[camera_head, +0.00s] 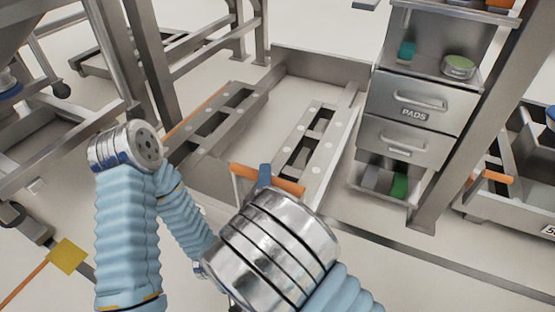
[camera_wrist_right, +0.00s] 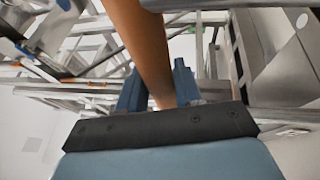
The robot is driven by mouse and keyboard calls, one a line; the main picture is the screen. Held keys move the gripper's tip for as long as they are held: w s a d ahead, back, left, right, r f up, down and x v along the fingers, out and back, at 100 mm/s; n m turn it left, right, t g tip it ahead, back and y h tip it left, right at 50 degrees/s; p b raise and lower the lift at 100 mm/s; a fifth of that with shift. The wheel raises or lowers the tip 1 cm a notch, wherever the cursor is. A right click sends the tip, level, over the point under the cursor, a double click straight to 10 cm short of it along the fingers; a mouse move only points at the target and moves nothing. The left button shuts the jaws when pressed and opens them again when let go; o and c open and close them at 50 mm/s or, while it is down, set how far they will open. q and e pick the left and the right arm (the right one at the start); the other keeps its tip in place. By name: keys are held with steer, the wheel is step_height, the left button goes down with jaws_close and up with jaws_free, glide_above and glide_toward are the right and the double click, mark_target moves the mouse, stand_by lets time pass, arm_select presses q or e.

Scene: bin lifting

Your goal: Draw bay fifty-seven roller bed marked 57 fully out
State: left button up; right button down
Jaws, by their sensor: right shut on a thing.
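The roller bed (camera_head: 322,153) is a long grey metal frame with slotted side rails and an orange bar handle (camera_head: 283,185) at its near end. I cannot read a number on it; my right arm covers part of the near end. My right gripper (camera_head: 265,176) is at this handle, its blue finger showing over the bar. In the right wrist view the orange handle (camera_wrist_right: 150,55) runs between the two blue fingers of the gripper (camera_wrist_right: 158,88), which are shut on it. My left arm bends at the left, but its gripper does not show.
A grey drawer cabinet marked PADS (camera_head: 412,115) stands right of the bed beside a slanting post (camera_head: 480,110). Another bed (camera_head: 500,212) with an orange handle is at the far right. Metal frames stand at the left. A yellow tag (camera_head: 68,256) lies lower left.

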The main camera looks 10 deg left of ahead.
steer(key=shift+s+a+f, duration=0.1)
steer(key=shift+s+a, duration=0.2)
steer(key=shift+s, duration=0.55)
steer(key=shift+s+a+r, duration=0.1)
steer(key=shift+s+a, duration=0.15)
steer(key=shift+s, duration=0.6)
steer(key=shift+s+a+f, duration=0.1)
steer(key=shift+s+a, duration=0.2)
steer(key=shift+s, duration=0.55)
steer(key=c, duration=0.8)
jaws_free()
steer(key=shift+c, duration=0.2)
